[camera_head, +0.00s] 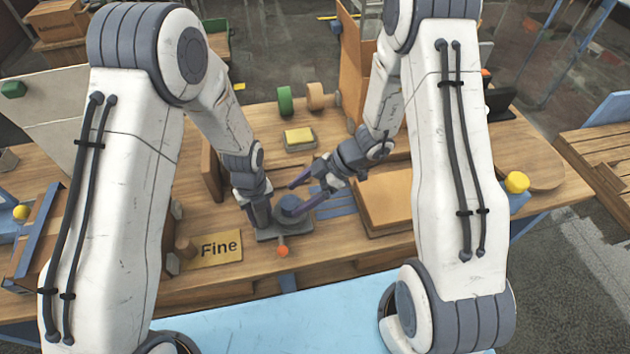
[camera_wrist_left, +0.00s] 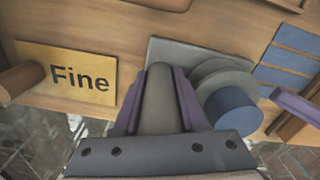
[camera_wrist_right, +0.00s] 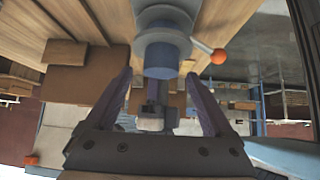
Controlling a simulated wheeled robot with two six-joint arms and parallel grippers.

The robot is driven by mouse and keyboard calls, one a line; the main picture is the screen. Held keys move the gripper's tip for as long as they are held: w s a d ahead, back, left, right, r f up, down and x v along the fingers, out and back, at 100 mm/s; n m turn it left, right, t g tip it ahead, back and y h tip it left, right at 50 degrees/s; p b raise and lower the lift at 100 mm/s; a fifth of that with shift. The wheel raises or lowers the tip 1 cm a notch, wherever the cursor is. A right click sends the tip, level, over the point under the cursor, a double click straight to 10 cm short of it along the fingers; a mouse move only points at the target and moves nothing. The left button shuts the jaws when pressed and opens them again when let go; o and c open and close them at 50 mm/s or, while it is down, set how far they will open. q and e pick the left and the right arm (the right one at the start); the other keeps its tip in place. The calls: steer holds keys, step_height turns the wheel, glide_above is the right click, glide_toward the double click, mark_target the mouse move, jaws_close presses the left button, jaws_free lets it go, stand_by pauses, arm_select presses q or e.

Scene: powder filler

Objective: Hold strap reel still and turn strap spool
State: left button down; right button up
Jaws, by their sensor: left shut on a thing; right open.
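The strap reel has a flat grey base (camera_head: 268,236) on the table, with a grey upright cylinder (camera_wrist_left: 158,98) at one side. The strap spool is a short blue cylinder (camera_wrist_left: 230,112) above a round grey disc; it also shows in the right wrist view (camera_wrist_right: 160,60). My left gripper (camera_wrist_left: 158,85) is shut on the grey cylinder, one purple finger on each side. My right gripper (camera_head: 291,199) is open, with its fingertips on either side of the spool; contact cannot be told. A lever with an orange ball (camera_wrist_right: 218,56) sticks out from the reel.
A yellow "Fine" plate (camera_head: 215,248) lies left of the reel. A brown block (camera_head: 390,198) and blue strips (camera_head: 337,203) are to the right. A yellow-topped pad (camera_head: 299,137), a green roll (camera_head: 285,101) and a tan roll (camera_head: 316,96) stand behind.

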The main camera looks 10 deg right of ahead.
steer(key=v, duration=0.8)
steer(key=shift+d+r, duration=0.25)
steer(key=shift+r, duration=0.1)
steer(key=shift+w+a, duration=0.1)
steer(key=shift+c, duration=1.4)
steer(key=n+g+h, duration=0.6)
steer(key=n+g, duration=0.3)
steer(key=n, duration=0.5)
glide_toward(290, 200)
steer(key=x, duration=1)
steer(key=shift+f, duration=0.1)
steer(key=c, duration=1.1)
